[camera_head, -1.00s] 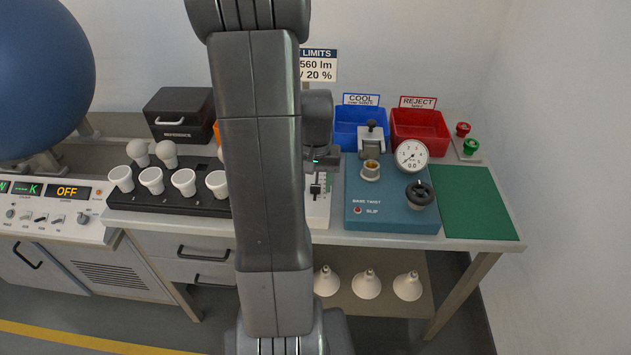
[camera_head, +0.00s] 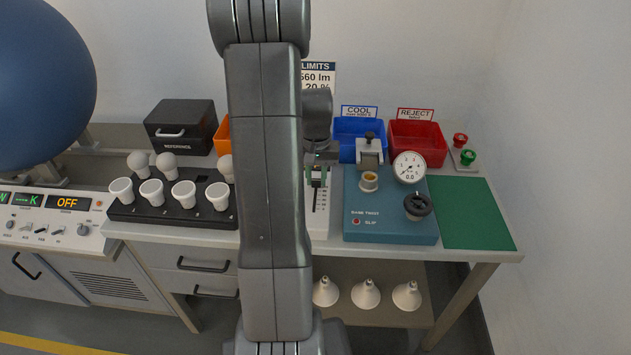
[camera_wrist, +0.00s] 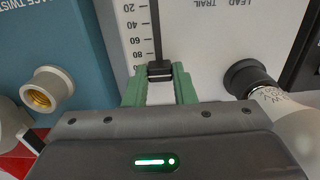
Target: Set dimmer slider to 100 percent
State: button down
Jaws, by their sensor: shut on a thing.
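The dimmer slider is a black knob (camera_wrist: 159,71) in a dark slot on a white panel (camera_wrist: 200,40) with a printed scale. In the wrist view the scale reads 20, 40, 60 and 80, and the knob sits beyond the 80 mark; the marking beside it is hidden by a finger. My gripper (camera_wrist: 160,88) has its green fingers shut on the knob, one on each side. In the head view my gripper (camera_head: 318,174) is at the far end of the slot, and my arm hides part of the panel (camera_head: 318,223).
A blue-green base twist fixture (camera_head: 390,228) with a gauge (camera_head: 409,167) stands right of the panel. A black rack (camera_head: 150,212) with several sockets is left. Blue (camera_head: 347,150) and red (camera_head: 415,142) bins stand behind. A bulb (camera_wrist: 298,130) is close right of the gripper in the wrist view.

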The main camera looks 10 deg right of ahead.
aim_at(316, 179)
jog(key=shift+w+r, duration=0.15)
jog(key=shift+w, duration=0.05)
jog(key=c, duration=1.2)
grip_release()
jog(key=shift+d, duration=0.1)
notch_tip(316, 179, up, 14)
jog(key=shift+f, duration=0.25)
notch_tip(316, 179, down, 14)
jog(key=shift+s+r, duration=0.1)
jog(key=shift+s, duration=0.15)
